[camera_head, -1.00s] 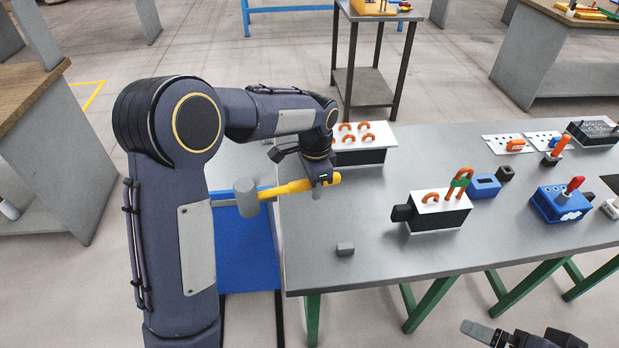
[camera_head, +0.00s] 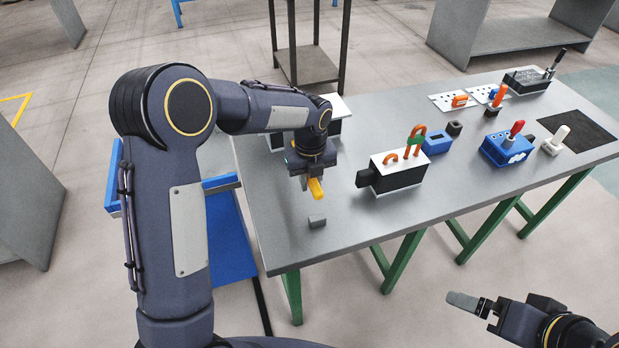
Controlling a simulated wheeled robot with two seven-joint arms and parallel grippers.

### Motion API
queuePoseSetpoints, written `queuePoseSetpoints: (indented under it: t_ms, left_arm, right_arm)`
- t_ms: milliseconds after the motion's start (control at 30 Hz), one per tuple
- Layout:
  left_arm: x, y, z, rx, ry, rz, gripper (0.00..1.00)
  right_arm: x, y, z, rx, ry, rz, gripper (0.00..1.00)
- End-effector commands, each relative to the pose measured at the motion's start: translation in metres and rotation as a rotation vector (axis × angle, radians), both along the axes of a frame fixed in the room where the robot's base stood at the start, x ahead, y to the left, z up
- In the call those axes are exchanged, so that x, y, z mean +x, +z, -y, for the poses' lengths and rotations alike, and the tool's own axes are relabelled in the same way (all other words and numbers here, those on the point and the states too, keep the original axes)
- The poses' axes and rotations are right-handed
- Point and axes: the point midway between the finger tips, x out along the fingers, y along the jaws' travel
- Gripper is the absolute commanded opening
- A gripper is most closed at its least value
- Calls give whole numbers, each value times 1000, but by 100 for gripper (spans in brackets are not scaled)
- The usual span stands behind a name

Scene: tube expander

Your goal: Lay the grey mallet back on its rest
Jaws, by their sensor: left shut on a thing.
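My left gripper (camera_head: 312,182) is shut on the grey mallet's yellow handle (camera_head: 316,189), above the table's left part. The handle's end points toward the front of the table. The mallet's grey head is hidden behind my gripper and arm. A small grey block (camera_head: 317,221) sits on the table just in front of and below the handle; I cannot tell whether it is the mallet's rest. My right gripper (camera_head: 471,304) is at the lower right, in front of the table and away from everything; its jaw opening is unclear.
The grey table (camera_head: 345,228) has bare room around the small block. A black-and-white box (camera_head: 397,178) with orange hooks stands to the right, with a blue block (camera_head: 437,142) and blue holder (camera_head: 505,150) beyond. Another white-topped box (camera_head: 333,105) is partly behind my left arm.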

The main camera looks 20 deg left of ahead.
Motion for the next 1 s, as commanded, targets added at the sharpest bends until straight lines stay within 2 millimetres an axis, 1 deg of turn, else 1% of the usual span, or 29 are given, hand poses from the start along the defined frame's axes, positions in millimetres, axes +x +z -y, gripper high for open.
queuePoseSetpoints:
  t_ms: [300, 567, 800, 1000]
  left_arm:
    - [-1, 2, 2, 3, 0, 1, 0]
    - [-1, -19, 1, 4, 2, 0, 0]
    - [-1, -45, 1, 4, 3, 0, 0]
    - [-1, -58, 1, 3, 3, 1, 0]
  right_arm:
    - [0, 4, 0, 0, 0, 0, 100]
    - [0, -12, 0, 0, 0, 0, 100]
    - [0, -29, 0, 0, 0, 0, 100]
    - [0, -37, 0, 0, 0, 0, 100]
